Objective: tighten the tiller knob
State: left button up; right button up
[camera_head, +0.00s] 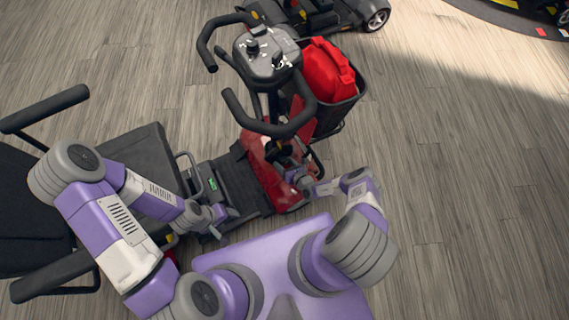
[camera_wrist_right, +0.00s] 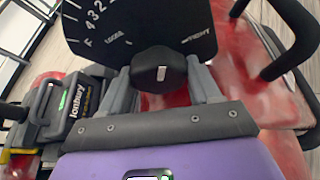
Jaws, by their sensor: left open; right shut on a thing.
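The tiller knob (camera_wrist_right: 158,68) is black with a short white line that stands nearly upright in the right wrist view. Behind it is a dark dial plate (camera_wrist_right: 140,25) with white numbers, "LOOSE" at its left and "TIGHT" at its right. My right gripper (camera_wrist_right: 161,80) is shut on the knob, one finger on each side. In the head view my right gripper (camera_head: 303,180) is at the scooter's red tiller (camera_head: 270,175), where the knob is hard to make out. My left gripper (camera_head: 222,213) is open and empty, low over the scooter's dark floor.
The tiller carries a grey console (camera_head: 268,55), looped black handlebars (camera_head: 262,127) and a basket with a red bag (camera_head: 325,72). A black seat (camera_head: 145,155) is at the left. Another scooter (camera_head: 315,12) stands at the top. The wooden floor at the right is clear.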

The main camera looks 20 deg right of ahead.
jog(key=shift+m+y, duration=0.5)
jog(key=shift+m, duration=0.4)
jog(key=o, duration=1)
jog(key=shift+c, duration=0.2)
jog(key=p+v, duration=0.3)
jog(key=v, duration=0.4)
jog(key=shift+s+d+r, duration=0.1)
jog(key=shift+s+d, duration=0.05)
jog(key=shift+s, duration=0.1)
